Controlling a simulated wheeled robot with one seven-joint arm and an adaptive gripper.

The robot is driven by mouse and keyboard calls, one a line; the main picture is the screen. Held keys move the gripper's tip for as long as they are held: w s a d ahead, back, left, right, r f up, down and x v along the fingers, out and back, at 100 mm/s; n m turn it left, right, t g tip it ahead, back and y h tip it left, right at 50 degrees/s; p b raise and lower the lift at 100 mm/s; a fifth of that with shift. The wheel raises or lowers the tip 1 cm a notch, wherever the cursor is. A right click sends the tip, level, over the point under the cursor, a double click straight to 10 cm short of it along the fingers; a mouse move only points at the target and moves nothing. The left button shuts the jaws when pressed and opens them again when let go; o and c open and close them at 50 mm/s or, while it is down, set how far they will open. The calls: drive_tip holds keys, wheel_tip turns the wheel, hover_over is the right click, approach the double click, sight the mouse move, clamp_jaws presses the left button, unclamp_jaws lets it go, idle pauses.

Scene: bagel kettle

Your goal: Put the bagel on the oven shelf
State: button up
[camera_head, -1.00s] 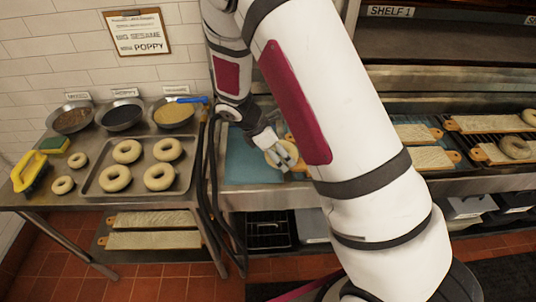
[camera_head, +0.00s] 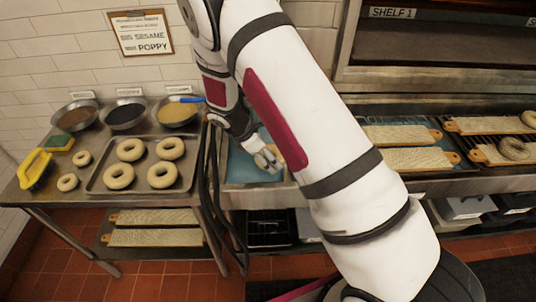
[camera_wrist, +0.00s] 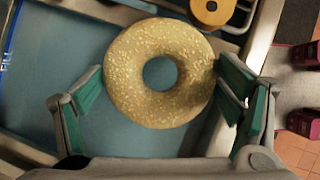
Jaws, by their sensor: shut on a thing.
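A bagel (camera_wrist: 125,72) with pale specks on its surface is between the two green-padded fingers of my gripper (camera_wrist: 160,92) in the wrist view. My gripper is shut on it, one finger on each side. In the head view my gripper (camera_head: 266,158) holds the bagel above the blue-floored kettle basin (camera_head: 238,168); the bagel is mostly hidden there. The oven (camera_head: 440,45), with a "SHELF 1" label (camera_head: 391,12), is at the upper right. My arm crosses the middle of the head view and hides part of the counter.
A tray (camera_head: 138,192) with several plain bagels stands on the left table, below bowls of toppings (camera_head: 124,114). Long boards (camera_head: 418,159) lie right of the basin, and a bagel (camera_head: 514,148) rests on one at far right. A dark hose hangs left of the basin.

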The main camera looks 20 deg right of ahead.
drive_tip(key=shift+f, duration=0.6)
drive_tip(key=o, duration=1.1)
